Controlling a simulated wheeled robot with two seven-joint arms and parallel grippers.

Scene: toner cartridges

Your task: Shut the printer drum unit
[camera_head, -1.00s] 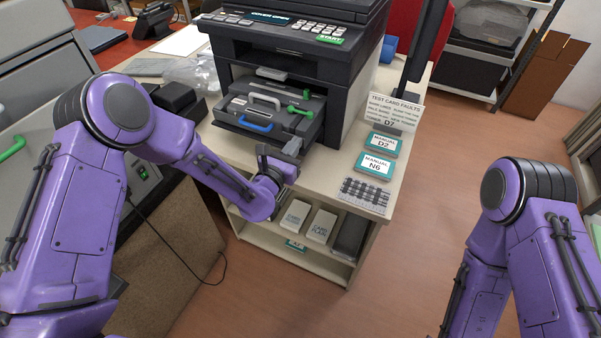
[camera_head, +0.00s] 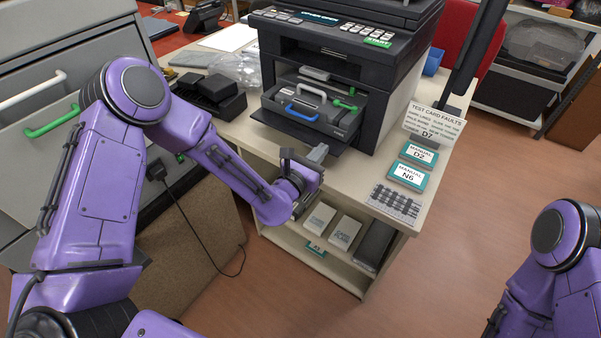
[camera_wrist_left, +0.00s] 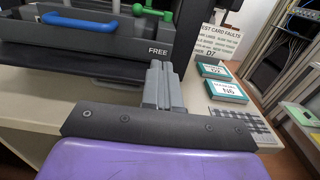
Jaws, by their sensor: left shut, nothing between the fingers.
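The printer drum unit (camera_head: 323,119) is a dark grey drawer with a blue front handle, a white handle on top and a green lever. It sits in the black printer (camera_head: 402,96), its front still standing out over a dark flap. In the left wrist view the drum unit (camera_wrist_left: 115,41) shows a "FREE" label. My left gripper (camera_head: 317,153) is shut and empty, in front of the unit's right front corner. Its fingertips (camera_wrist_left: 160,70) look close to the flap edge; I cannot tell whether they touch. My right gripper is out of view; only its arm shows at lower right.
The display reads "COVER OPEN". A test card sign (camera_head: 434,124), manuals D2 (camera_head: 418,155) and N6 (camera_head: 408,176) and a patterned card (camera_head: 395,203) are on the bench at right. Black boxes (camera_head: 210,95) stand left of the printer. Bare bench lies before the printer.

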